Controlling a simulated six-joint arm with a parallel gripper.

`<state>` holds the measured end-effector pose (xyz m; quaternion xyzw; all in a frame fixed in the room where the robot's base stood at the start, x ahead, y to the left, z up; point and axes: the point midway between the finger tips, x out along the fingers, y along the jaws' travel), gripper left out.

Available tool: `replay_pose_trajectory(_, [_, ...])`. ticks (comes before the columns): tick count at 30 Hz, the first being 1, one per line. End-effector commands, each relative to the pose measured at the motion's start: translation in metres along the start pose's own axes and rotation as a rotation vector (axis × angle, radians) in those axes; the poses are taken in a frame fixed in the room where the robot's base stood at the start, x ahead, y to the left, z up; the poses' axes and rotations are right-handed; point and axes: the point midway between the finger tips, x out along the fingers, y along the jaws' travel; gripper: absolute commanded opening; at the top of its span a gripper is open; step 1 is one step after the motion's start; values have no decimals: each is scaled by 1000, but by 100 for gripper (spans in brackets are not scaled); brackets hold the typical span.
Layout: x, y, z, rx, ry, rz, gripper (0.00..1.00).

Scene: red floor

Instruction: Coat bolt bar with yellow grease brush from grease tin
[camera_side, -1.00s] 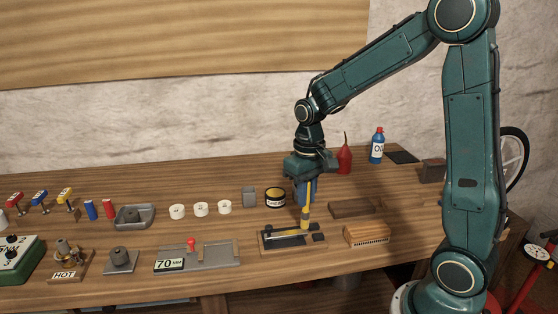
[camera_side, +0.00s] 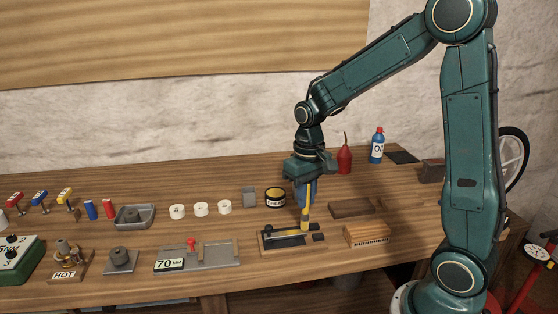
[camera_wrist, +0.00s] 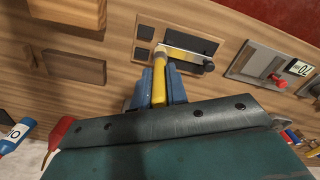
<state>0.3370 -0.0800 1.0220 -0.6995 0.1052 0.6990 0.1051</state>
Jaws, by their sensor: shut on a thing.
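My gripper (camera_side: 306,196) is shut on the yellow grease brush (camera_side: 308,213) and holds it nearly upright, bristles down. In the wrist view the brush handle (camera_wrist: 159,88) lies between the blue fingers (camera_wrist: 160,74). The brush tip is at the bolt bar (camera_wrist: 185,54), near one end of it; whether it touches cannot be told for sure. The bar is a thin pale rod with a dark knob, lying in a black fixture (camera_side: 284,241) on a wooden base. The grease tin (camera_side: 275,198), black with a yellow label, stands open behind the fixture.
A grey slide plate marked 70 MM (camera_side: 212,255) lies left of the fixture. A wooden brush block (camera_side: 367,237) and a dark wooden tray (camera_side: 351,208) lie right. A red oil can (camera_side: 344,160) and blue bottle (camera_side: 377,147) stand behind. White rings (camera_side: 201,209) stand left of the tin.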

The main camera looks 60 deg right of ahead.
Motion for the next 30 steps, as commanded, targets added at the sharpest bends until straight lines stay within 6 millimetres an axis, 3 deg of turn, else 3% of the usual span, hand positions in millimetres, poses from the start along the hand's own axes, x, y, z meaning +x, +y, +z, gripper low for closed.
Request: replay_pose_trajectory(30, [9,0,0,0,-1,0,0])
